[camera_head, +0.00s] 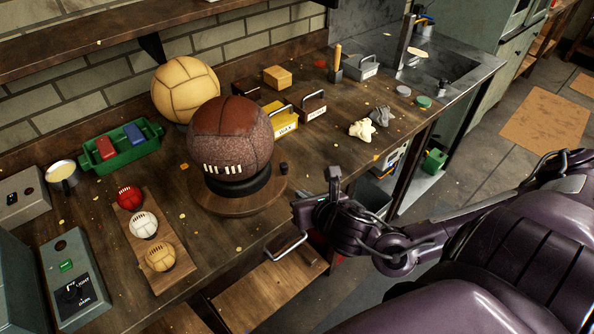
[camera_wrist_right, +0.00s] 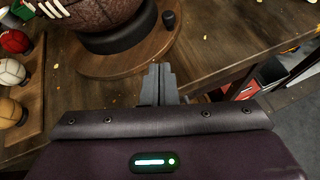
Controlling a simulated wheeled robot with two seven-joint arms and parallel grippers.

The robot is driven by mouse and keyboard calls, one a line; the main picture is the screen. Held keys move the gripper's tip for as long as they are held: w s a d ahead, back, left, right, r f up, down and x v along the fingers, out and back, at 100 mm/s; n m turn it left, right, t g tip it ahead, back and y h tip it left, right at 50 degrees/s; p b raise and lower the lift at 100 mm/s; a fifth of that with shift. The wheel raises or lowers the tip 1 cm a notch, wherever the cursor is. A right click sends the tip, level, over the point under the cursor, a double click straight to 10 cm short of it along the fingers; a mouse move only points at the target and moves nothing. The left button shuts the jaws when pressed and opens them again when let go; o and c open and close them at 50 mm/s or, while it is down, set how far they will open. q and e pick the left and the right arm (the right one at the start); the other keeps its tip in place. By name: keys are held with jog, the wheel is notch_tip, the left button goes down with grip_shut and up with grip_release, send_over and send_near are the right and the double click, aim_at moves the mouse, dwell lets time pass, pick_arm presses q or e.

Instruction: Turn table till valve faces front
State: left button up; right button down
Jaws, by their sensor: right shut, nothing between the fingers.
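A brown leather ball (camera_head: 232,135) with white lacing on its lower front left sits on a black ring (camera_head: 231,184) on a round wooden turntable (camera_head: 238,207) near the workbench's front edge. A small dark knob (camera_head: 284,168) stands up at the turntable's right rim. I cannot make out the valve. My right gripper (camera_head: 334,176) is shut and empty, apart from the knob, to its right and nearer the front. In the right wrist view the shut fingers (camera_wrist_right: 159,80) lie just in front of the turntable's edge (camera_wrist_right: 115,66), with the knob (camera_wrist_right: 169,19) beyond them. My left gripper is not in view.
A tan ball (camera_head: 186,88) stands behind the brown one. A wooden board (camera_head: 165,233) with three small balls lies to the left, near a control box (camera_head: 73,279). Yellow (camera_head: 280,119) and brown boxes stand behind right. An open drawer (camera_head: 268,290) lies below the bench edge.

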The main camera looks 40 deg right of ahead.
jog(key=n+p, duration=0.1)
jog(key=p, duration=0.3)
send_near(286, 172)
jog(key=shift+h, duration=0.3)
jog(key=x, duration=0.3)
jog(key=a+x, duration=0.1)
jog(key=shift+w+d+f, duration=0.15)
jog(key=shift+w+f, duration=0.1)
jog(key=shift+w, duration=0.1)
jog(key=shift+w+d+f, duration=0.1)
jog(key=shift+w+f, duration=0.05)
jog(key=shift+w, duration=0.35)
jog(key=shift+d, duration=0.15)
